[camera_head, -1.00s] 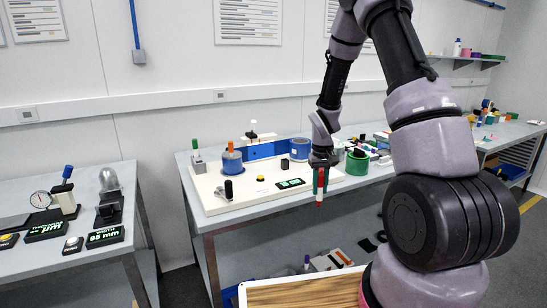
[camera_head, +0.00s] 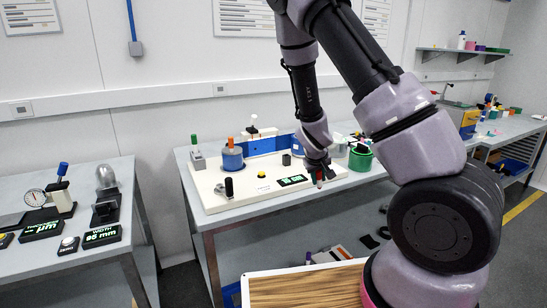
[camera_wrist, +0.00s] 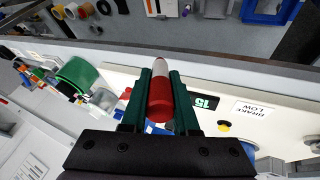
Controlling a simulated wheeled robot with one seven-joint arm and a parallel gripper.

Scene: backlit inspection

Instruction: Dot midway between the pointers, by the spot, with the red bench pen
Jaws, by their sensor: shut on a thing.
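My gripper (camera_head: 319,176) is at the front right of a white base plate (camera_head: 215,203) on the bench, its fingers pointing down. In the wrist view its two dark green fingers (camera_wrist: 160,85) are shut on the red bench pen (camera_wrist: 160,100). The pen has a red body and a pale pinkish end pointing away from the wrist. In the head view only a little of the pen (camera_head: 319,184) shows below the fingers. I cannot tell whether it touches anything. I cannot make out the pointers or the spot in either view.
The plate carries a green-lit display (camera_head: 293,181), a yellow button (camera_head: 262,174), a black knob (camera_head: 228,188) and a blue cylinder (camera_head: 232,159). A green ring-shaped holder (camera_head: 360,159) stands right of my gripper. A second bench (camera_head: 70,270) is at left.

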